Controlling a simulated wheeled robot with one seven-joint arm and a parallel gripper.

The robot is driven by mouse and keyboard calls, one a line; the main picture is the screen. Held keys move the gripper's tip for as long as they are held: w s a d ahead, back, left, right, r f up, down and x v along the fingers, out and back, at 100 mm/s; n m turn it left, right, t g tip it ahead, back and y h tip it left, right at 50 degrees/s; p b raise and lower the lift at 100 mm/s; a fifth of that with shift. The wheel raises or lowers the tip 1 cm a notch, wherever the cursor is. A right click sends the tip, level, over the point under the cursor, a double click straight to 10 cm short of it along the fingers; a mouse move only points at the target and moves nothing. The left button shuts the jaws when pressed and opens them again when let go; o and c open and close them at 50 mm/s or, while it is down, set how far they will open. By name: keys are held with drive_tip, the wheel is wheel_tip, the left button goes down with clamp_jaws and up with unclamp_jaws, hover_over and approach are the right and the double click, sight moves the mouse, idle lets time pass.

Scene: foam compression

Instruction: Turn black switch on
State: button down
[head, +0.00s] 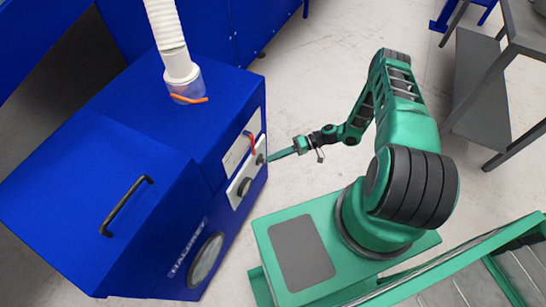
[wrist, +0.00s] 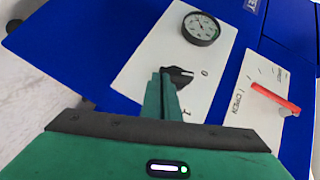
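The black switch (wrist: 180,74) is a small knob on a white panel, with its pointed end towards the "0" mark; a "1" mark lies lower on the panel. In the head view the switch (head: 260,159) is on the blue machine's side. My gripper (wrist: 164,82) has its green fingers together, with the tips right at the switch and covering its lower left part. I cannot tell whether they touch it. In the head view my gripper (head: 270,157) reaches the panel from the right.
A round gauge (wrist: 201,28) sits beside the switch on the same panel (wrist: 145,62). A red lever (wrist: 275,98) sits on another white plate to the right. The blue machine (head: 150,130) carries a white hose (head: 168,30) and a black handle (head: 125,205). A grey table (head: 525,35) stands at the right.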

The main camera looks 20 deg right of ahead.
drive_tip(key=shift+s+a+f, duration=0.15)
drive_tip(key=shift+f, duration=0.35)
drive_tip(key=shift+s+a+f, duration=0.3)
drive_tip(key=shift+f, duration=0.25)
idle(1.5)
